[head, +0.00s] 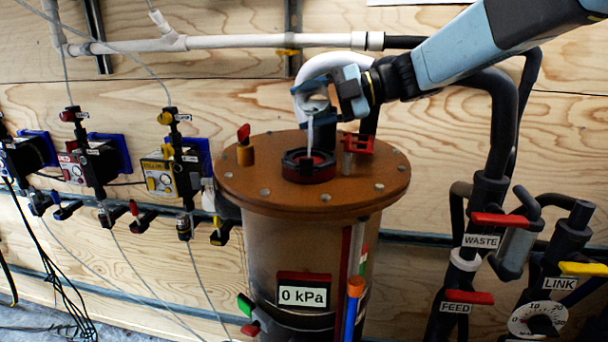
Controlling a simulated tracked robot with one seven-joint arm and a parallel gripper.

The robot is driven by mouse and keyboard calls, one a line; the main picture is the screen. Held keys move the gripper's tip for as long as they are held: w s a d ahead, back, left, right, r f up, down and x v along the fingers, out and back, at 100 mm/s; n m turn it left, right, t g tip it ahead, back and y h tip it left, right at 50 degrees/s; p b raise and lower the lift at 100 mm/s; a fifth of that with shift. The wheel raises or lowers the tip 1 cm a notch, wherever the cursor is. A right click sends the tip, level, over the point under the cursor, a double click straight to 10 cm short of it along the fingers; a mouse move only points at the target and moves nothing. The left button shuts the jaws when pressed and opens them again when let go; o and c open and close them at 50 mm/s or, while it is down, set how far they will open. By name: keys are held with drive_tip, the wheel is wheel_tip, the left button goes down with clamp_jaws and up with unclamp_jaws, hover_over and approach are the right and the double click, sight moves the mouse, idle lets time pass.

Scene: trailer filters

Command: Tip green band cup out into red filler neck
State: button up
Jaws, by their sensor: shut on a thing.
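My gripper (330,90) is shut on a light-coloured cup (314,103) above the filter tank. The cup is tilted, with its mouth turned toward the camera and downward. A thin pale stream (311,133) falls from its lip to the red filler neck (310,172) below. The neck is a red ring with a dark notched collar, set on the tank's brown lid (260,190). The cup stays clear of the neck. No green band shows on the visible part of the cup; the gripper covers some of it.
A red-handled valve (244,146) and a red bracket (358,144) stand on the lid beside the neck. Pumps with thin tubes (172,175) line the left wall. Dark pipes with WASTE (481,241) and FEED labels stand at right.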

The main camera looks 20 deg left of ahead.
sight(300, 102)
drive_tip(key=shift+r+n, duration=0.15)
drive_tip(key=shift+n, duration=0.15)
idle(0.4)
drive_tip(key=shift+s+f+n+t+p, duration=0.3)
drive_tip(key=shift+s+n+t+p, duration=0.25)
drive_tip(key=shift+p, duration=0.3)
idle(0.9)
drive_tip(key=shift+s+d+f+n+t+p, duration=0.1)
drive_tip(key=shift+f+n+t+p, duration=0.2)
drive_tip(key=shift+n+p, duration=0.4)
idle(0.8)
drive_tip(key=shift+s+r+n+t+y, duration=0.15)
drive_tip(key=shift+s+r+n+t, duration=0.4)
drive_tip(key=shift+n, duration=0.4)
drive_tip(key=shift+s+r+n+t+y, duration=0.15)
drive_tip(key=shift+s+r+n+t, duration=0.15)
drive_tip(key=shift+r+n, duration=0.45)
idle(2.3)
